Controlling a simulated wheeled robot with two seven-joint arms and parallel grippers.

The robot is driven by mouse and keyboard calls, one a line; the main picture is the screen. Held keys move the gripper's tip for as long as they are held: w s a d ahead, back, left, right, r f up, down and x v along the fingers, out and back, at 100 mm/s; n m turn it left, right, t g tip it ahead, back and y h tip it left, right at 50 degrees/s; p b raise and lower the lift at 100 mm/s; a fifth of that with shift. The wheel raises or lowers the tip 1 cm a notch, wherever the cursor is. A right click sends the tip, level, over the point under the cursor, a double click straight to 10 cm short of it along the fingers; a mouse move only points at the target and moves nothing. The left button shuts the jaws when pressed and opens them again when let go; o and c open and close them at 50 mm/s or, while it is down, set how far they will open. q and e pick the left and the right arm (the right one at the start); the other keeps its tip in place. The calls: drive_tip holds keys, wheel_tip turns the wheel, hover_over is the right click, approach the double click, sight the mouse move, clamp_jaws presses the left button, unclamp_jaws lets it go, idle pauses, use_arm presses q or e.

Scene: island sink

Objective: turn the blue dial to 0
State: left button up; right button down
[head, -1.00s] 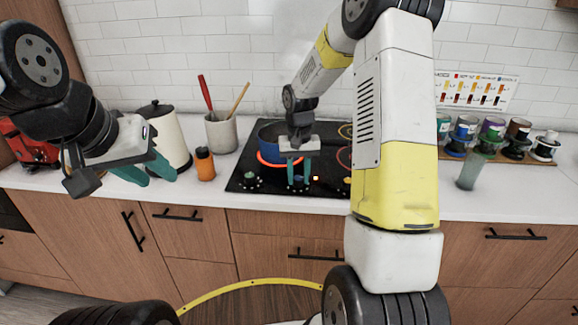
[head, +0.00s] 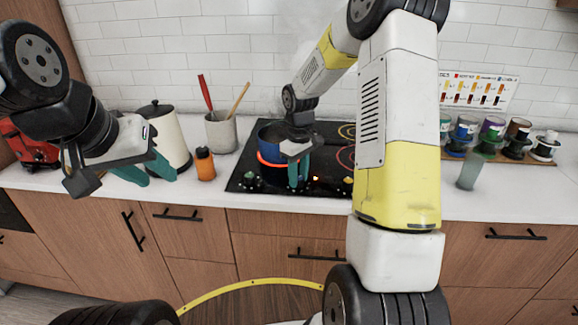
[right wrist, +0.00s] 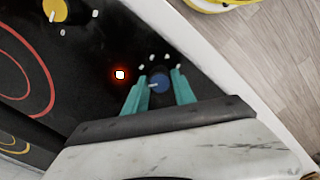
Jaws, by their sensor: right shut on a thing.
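The blue dial (right wrist: 159,85) is on the front strip of the black cooktop, with a pale pointer line across it and small white marks around its far side. My right gripper (right wrist: 159,76) reaches down over it, its teal fingers shut on the dial's two sides. In the head view my right gripper (head: 299,186) stands at the cooktop's front edge and its fingers hide the dial. My left gripper (head: 156,179) is open and empty above the counter at the left, apart from everything.
A yellow dial (right wrist: 56,12) and a lit red light (right wrist: 119,74) are near the blue dial. A blue pot (head: 272,136) stands on the black cooktop (head: 245,170) behind my right gripper. An orange bottle (head: 205,164) and a utensil crock (head: 221,132) stand left of it.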

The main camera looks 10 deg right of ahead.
sight(299, 177)
drive_tip(key=n, duration=0.3)
drive_tip(key=shift+n, duration=2.2)
drive_tip(key=c, duration=1)
unclamp_jaws()
drive_tip(key=shift+c, duration=0.2)
wheel_tip(299, 177, up, 7)
drive_tip(key=shift+w, duration=0.1)
drive_tip(key=shift+r, duration=0.45)
